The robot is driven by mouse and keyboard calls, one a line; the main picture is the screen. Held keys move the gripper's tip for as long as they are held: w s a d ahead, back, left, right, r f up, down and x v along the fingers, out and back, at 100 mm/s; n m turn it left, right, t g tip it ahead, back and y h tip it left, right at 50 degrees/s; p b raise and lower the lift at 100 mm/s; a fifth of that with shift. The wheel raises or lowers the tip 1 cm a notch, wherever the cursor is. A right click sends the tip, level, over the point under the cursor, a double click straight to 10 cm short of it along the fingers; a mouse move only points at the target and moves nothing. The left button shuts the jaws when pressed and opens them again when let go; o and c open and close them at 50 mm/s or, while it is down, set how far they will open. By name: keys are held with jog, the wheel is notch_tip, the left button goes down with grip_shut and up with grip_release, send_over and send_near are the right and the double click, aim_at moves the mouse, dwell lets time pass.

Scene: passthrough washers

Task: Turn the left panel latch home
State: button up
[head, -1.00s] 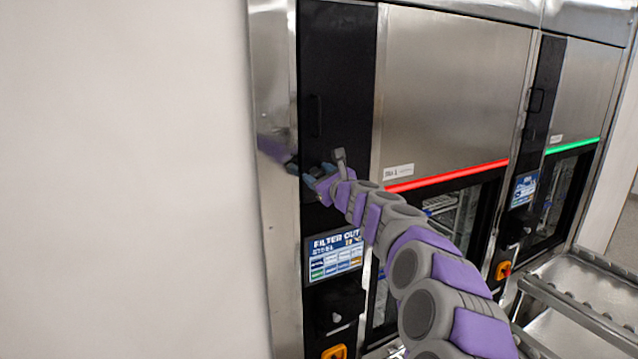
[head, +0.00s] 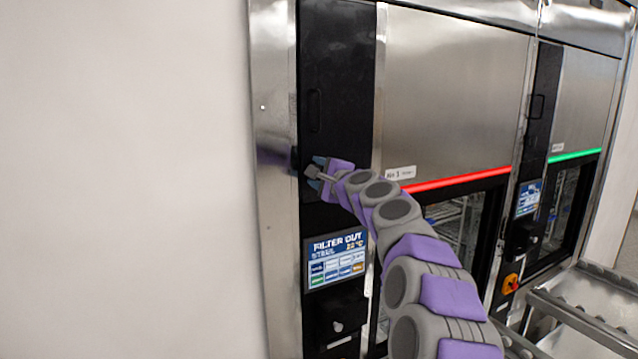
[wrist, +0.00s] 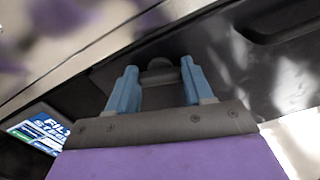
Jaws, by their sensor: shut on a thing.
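My gripper (head: 316,172) is at the lower left of the tall black panel (head: 337,80) on the left washer. In the wrist view its two blue fingers (wrist: 158,88) stand on either side of a small dark rounded knob (wrist: 158,66), which I take to be the panel latch. The fingers are shut on this latch, though the exact contact is hard to see. In the head view the gripper and wrist mostly hide the latch.
Below the gripper is a screen (head: 337,259) reading "FILTER OUT". A red light strip (head: 455,180) marks the left washer and a green one (head: 575,156) the right washer. A steel roller table (head: 590,305) stands at right. A bare wall is at left.

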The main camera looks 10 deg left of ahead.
jog(key=shift+a+f+n+b, duration=0.15)
jog(key=shift+n+b, duration=0.35)
jog(key=shift+n, duration=0.3)
jog(key=shift+d+f+n+b, duration=0.15)
jog(key=shift+n+b, duration=0.35)
jog(key=shift+n, duration=0.3)
jog(key=shift+a, duration=0.1)
jog(key=o, duration=0.9)
jog(key=shift+o, duration=0.6)
jog(key=shift+a, duration=0.15)
jog(key=shift+a+r, duration=0.1)
jog(key=b+v, duration=0.3)
jog(key=v, duration=1.4)
jog(key=shift+s, duration=0.15)
